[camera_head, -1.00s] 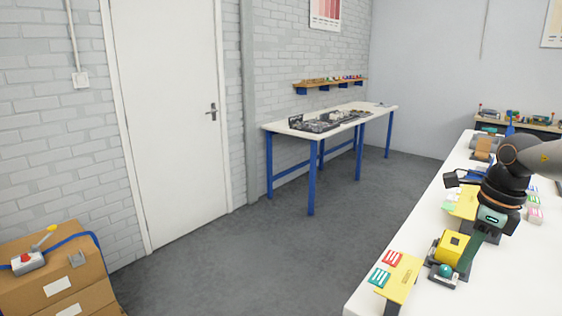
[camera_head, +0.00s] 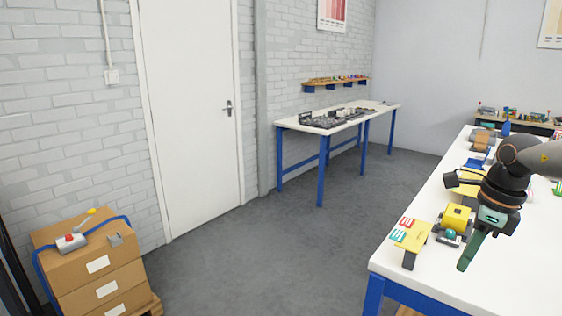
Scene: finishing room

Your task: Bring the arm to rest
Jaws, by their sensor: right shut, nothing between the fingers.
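My right arm reaches in from the right edge, over the white table (camera_head: 462,262). My right gripper (camera_head: 466,264) points down and a little left, with green fingers closed together and nothing between them. It hangs in front of a yellow block device with a green knob (camera_head: 456,219), close beside it in the picture; I cannot tell the exact gap. My left gripper does not show.
A yellow stand with red and green labels (camera_head: 411,235) is at the table's near left corner. Stacked cardboard boxes (camera_head: 97,264) stand at lower left. A blue-legged workbench (camera_head: 340,117) stands along the brick wall. The grey floor (camera_head: 270,240) between is clear.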

